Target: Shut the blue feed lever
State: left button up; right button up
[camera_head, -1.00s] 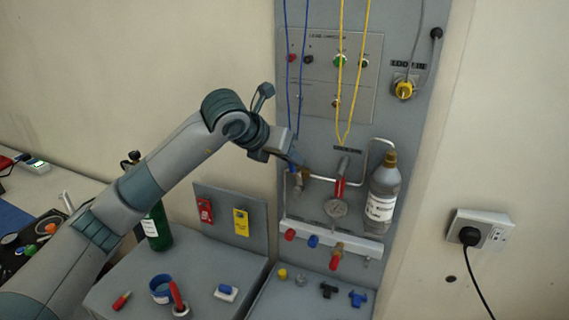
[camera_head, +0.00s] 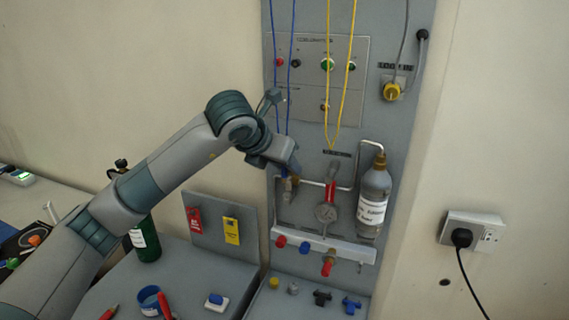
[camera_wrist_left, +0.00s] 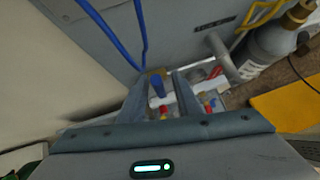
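The blue feed lever (camera_wrist_left: 157,88) shows in the left wrist view as a small blue handle by a brass fitting (camera_wrist_left: 156,72). My left gripper (camera_wrist_left: 160,92) has its two fingers apart, one on each side of the lever in that view. I cannot tell whether either finger touches it or how deep it sits between them. In the head view my left gripper (camera_head: 292,170) is at the left end of the panel's pipework and largely hides the lever. My right gripper is in neither view.
Blue cords (camera_head: 276,80) hang close to my left gripper. A white manifold rail (camera_head: 320,240) with coloured knobs runs below. Red and yellow tags (camera_head: 231,230) hang lower left.

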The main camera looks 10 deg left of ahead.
pick_arm(q)
jog(key=shift+r, duration=0.1)
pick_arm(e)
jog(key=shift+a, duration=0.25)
